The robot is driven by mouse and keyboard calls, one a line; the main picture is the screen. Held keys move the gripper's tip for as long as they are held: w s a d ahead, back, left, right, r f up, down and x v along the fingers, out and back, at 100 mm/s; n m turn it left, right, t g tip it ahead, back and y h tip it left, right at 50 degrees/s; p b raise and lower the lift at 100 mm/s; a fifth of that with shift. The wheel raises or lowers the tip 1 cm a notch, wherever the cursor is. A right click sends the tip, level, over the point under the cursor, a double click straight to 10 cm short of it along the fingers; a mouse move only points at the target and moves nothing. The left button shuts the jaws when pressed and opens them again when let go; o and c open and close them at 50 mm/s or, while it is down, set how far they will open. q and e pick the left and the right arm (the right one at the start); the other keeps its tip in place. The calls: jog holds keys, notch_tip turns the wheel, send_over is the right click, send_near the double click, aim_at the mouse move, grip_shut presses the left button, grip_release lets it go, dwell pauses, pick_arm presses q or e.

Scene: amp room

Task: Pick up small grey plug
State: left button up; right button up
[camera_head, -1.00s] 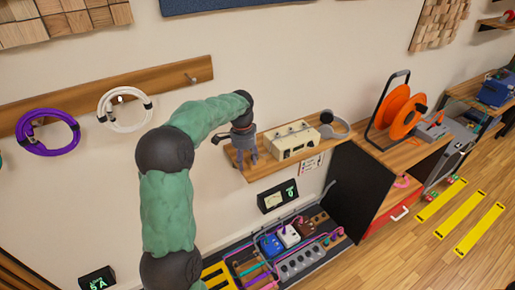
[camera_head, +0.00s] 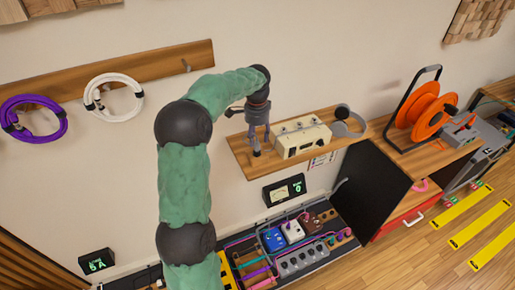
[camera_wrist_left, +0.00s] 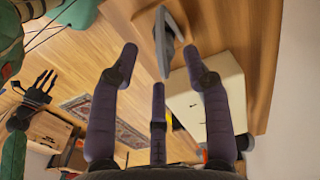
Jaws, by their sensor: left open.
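My left gripper (camera_head: 257,139) is over the left part of the wooden wall shelf (camera_head: 240,148), left of a cream box with knobs (camera_head: 302,139). In the left wrist view the cream box (camera_wrist_left: 212,100) shows behind one finger. A dark gripper, seemingly my right one (camera_wrist_left: 36,95), is small at the left of that view.
Grey headphones (camera_head: 349,122) lie at the shelf's right end. A meter (camera_head: 285,190) is below the shelf, above a board of pedals (camera_head: 292,231). An orange cable reel (camera_head: 427,108) stands to the right. Purple (camera_head: 34,118) and white (camera_head: 113,97) cable coils hang at left.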

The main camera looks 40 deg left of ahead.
aim_at(257, 141)
pick_arm(q)
jog(key=shift+w+a+f+b, duration=0.15)
jog(key=shift+f+b, duration=0.2)
jog(key=shift+f, duration=1)
jog(key=shift+w+a+f+b, duration=0.1)
jog(key=shift+f+b, duration=0.25)
jog(key=shift+f, duration=1)
jog(key=shift+r, duration=0.1)
grip_shut()
